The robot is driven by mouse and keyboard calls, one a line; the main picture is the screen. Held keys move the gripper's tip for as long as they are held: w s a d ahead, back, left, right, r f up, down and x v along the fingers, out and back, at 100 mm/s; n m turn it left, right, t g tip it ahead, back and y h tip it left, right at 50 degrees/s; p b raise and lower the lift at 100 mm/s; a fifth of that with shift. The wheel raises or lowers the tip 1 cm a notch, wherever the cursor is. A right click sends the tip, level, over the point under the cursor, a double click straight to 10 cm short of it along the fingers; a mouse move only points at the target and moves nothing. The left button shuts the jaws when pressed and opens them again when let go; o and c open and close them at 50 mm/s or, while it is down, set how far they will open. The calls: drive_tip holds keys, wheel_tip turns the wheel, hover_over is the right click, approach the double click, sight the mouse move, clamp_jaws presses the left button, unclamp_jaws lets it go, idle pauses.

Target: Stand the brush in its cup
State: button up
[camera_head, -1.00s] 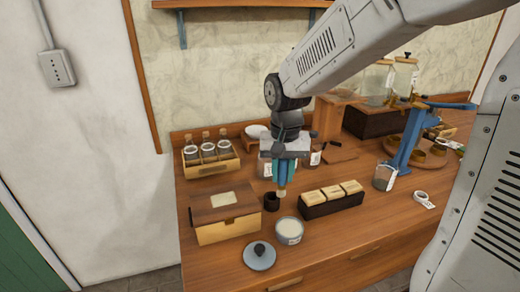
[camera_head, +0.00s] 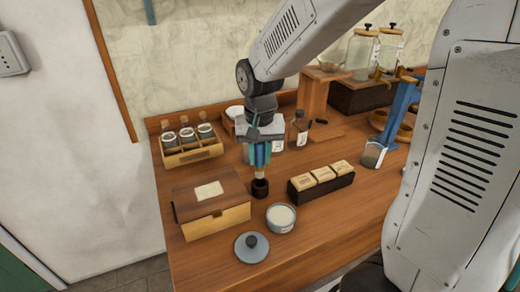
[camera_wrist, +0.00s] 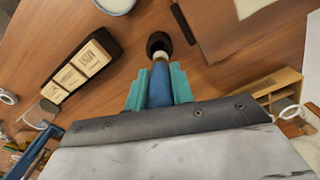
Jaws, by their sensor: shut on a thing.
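My gripper (camera_head: 260,160) is shut on the brush, with its teal fingers on either side of the blue handle (camera_wrist: 160,88). The brush hangs roughly upright, its pale lower end (camera_wrist: 160,57) downward. The small dark cup (camera_head: 260,189) stands on the bench directly below the brush. In the wrist view the brush's lower end overlaps the near edge of the cup (camera_wrist: 158,41). I cannot tell whether the tip is inside the rim or just above it.
A wooden box (camera_head: 212,208) stands close left of the cup. A pale jar (camera_head: 281,218) and a round lid (camera_head: 251,247) are in front. A dark holder with pale blocks (camera_head: 320,183) is at right. A bottle rack (camera_head: 192,147) and brown bottle (camera_head: 298,128) stand behind.

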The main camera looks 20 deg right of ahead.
sight(260, 144)
drive_tip(key=shift+f, duration=2.3)
drive_tip(key=o, duration=1.5)
drive_tip(key=shift+o, duration=0.2)
drive_tip(key=shift+r, duration=0.1)
drive_tip(key=shift+r, duration=3.85)
drive_tip(key=shift+s, duration=0.1)
drive_tip(key=s+d+r+n, duration=0.1)
drive_tip(key=s+r, duration=0.1)
drive_tip(key=s, duration=0.5)
drive_tip(key=s+d+r+n+t, duration=0.1)
drive_tip(key=s+r, duration=0.2)
drive_tip(key=s, duration=0.4)
drive_tip(key=s+d+r+n, duration=0.1)
drive_tip(key=s+r+n, duration=0.1)
drive_tip(key=s, duration=0.5)
drive_tip(key=shift+s+d+r, duration=0.15)
drive_tip(key=shift+s+r, duration=0.25)
drive_tip(key=shift+r, duration=0.05)
